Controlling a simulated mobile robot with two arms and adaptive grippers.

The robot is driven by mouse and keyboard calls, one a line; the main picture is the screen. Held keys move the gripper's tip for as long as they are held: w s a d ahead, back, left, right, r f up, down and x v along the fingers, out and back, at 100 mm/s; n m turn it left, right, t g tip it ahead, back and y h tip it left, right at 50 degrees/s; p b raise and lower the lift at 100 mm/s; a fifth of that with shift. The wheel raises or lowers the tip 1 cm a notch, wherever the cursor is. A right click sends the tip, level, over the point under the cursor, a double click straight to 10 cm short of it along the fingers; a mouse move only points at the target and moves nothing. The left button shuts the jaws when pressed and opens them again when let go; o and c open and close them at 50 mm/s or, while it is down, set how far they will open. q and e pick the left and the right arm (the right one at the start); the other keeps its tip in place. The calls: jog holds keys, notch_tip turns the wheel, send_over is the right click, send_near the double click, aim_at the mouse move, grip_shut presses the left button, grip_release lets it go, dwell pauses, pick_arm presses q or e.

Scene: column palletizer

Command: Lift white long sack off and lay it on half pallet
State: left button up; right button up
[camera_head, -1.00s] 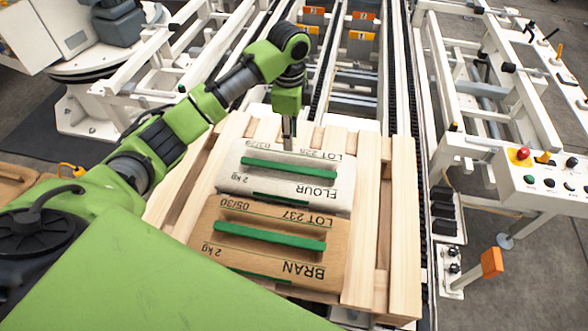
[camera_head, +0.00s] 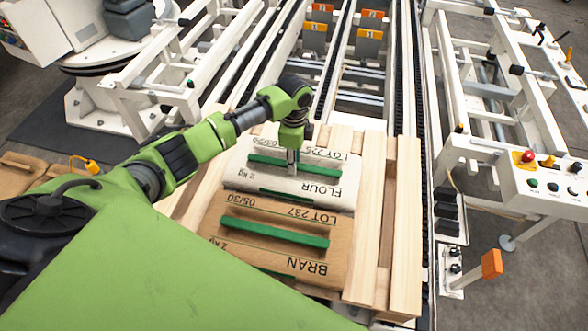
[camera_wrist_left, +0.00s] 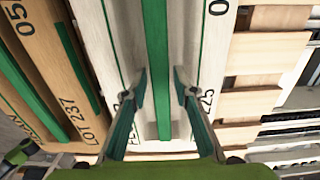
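The white long sack (camera_head: 325,191), printed FLOUR and LOT 225, lies on a wooden pallet (camera_head: 371,220) with a green handle strip along its top. My left gripper (camera_head: 292,170) points down at this handle. In the left wrist view, the open fingers of my left gripper (camera_wrist_left: 160,85) stand on either side of the green handle (camera_wrist_left: 158,50), apart from it. The white sack (camera_wrist_left: 119,40) is still flat on the pallet. I cannot make out a separate half pallet. My right gripper is not in view.
A brown BRAN sack (camera_head: 227,239) lies beside the white one, nearer me. Brown sacks (camera_head: 18,172) show at the left edge. Conveyor rails run behind the pallet. A control box (camera_head: 545,183) with buttons stands at the right.

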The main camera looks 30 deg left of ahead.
pick_arm(q)
jog(key=shift+f, duration=0.5)
jog(key=shift+c, duration=0.2)
grip_shut()
jog(key=shift+w+r, duration=0.2)
jog(key=shift+w, duration=0.05)
